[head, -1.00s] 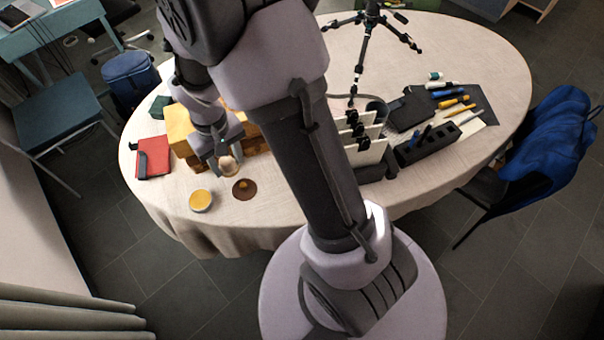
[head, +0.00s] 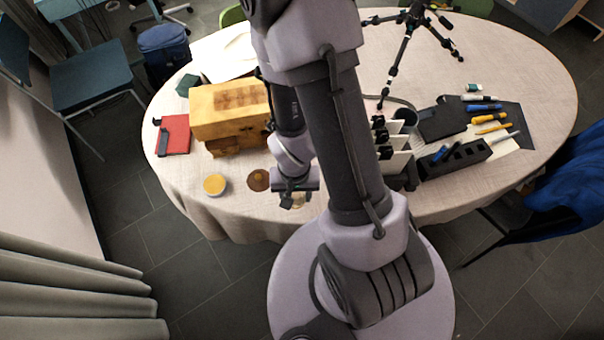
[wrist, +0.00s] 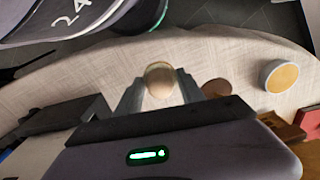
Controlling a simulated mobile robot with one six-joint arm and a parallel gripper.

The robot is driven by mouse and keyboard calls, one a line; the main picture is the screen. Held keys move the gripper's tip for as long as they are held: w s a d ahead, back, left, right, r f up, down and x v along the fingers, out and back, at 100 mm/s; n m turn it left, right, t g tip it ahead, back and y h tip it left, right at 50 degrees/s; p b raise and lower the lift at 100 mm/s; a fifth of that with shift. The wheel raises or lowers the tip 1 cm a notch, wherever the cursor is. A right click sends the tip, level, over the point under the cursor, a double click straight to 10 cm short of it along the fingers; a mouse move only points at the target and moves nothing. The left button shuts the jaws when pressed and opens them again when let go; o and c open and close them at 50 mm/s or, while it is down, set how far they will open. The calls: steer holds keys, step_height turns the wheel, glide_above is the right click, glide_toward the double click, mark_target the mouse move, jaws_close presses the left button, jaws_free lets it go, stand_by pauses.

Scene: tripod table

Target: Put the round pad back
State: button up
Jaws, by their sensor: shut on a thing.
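My gripper (wrist: 160,86) is shut on a small round beige thing (wrist: 159,82), which I take to be the round pad. It sits between the two fingertips in the wrist view; its far side is hidden. In the head view my gripper (head: 296,199) hangs near the table's front edge, right of a flat brown disc (head: 258,180). The brown disc also shows in the wrist view (wrist: 216,88), right of the fingers. A round tin with a yellow top (head: 214,184) stands left of the disc, and in the wrist view (wrist: 279,76) it has a grey rim.
A yellow wooden box (head: 228,112) and a red book (head: 176,137) stand behind and left. A black slotted holder (head: 455,160), upright white boards (head: 396,163) and a tripod (head: 412,40) are to the right. The cloth-covered table (head: 225,205) is bare along its front left edge.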

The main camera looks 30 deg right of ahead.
steer(key=b, duration=0.1)
steer(key=w+f+b, duration=0.1)
steer(key=b, duration=0.1)
steer(key=shift+d, duration=0.25)
steer(key=shift+w+d+r+p, duration=0.45)
steer(key=shift+w+d+r, duration=0.05)
steer(key=shift+d+r, duration=0.1)
steer(key=w+d, duration=0.1)
steer(key=w, duration=0.1)
steer(key=w+d+p, duration=0.1)
steer(key=w+d, duration=0.3)
steer(key=shift+w+d+f+p, duration=0.1)
steer(key=shift+d+f+p, duration=0.05)
steer(key=shift+f+p, duration=0.25)
steer(key=f+b, duration=0.2)
steer(key=f, duration=0.2)
steer(key=shift+w+d+b, duration=0.25)
steer(key=shift+w+b, duration=0.1)
steer(key=shift+b, duration=0.05)
steer(key=shift+r, duration=0.15)
steer(key=shift+c, duration=0.7)
steer(key=o, duration=1.5)
steer(key=shift+c, duration=0.2)
